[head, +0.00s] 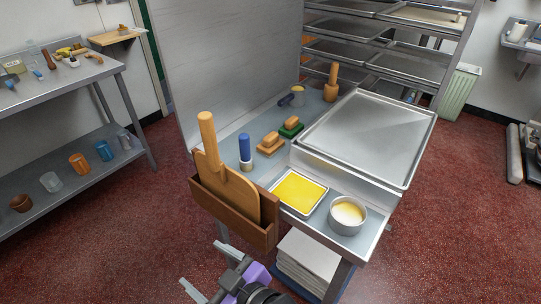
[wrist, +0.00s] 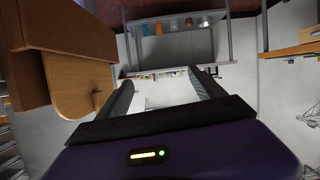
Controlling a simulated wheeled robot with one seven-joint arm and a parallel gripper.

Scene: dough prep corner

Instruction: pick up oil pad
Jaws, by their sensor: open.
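A flat yellow square, which looks like the oil pad (head: 300,191), lies in a shallow metal tray (head: 281,203) on the front of the steel work table. The tray is between a wooden holder and a round metal bowl. My gripper (head: 204,270) is low in front of the table, to the left of and below the pad, apart from it. In the wrist view my gripper (wrist: 160,78) is open with nothing between its fingers. The pad does not show in the wrist view.
The brown wooden holder (head: 232,215) with an upright wooden paddle (head: 233,186) stands between my gripper and the tray. The bowl (head: 348,215) of pale liquid is right of the tray. A large raised sheet pan (head: 370,135), brushes (head: 270,143) and a blue-handled tool (head: 245,147) stand behind.

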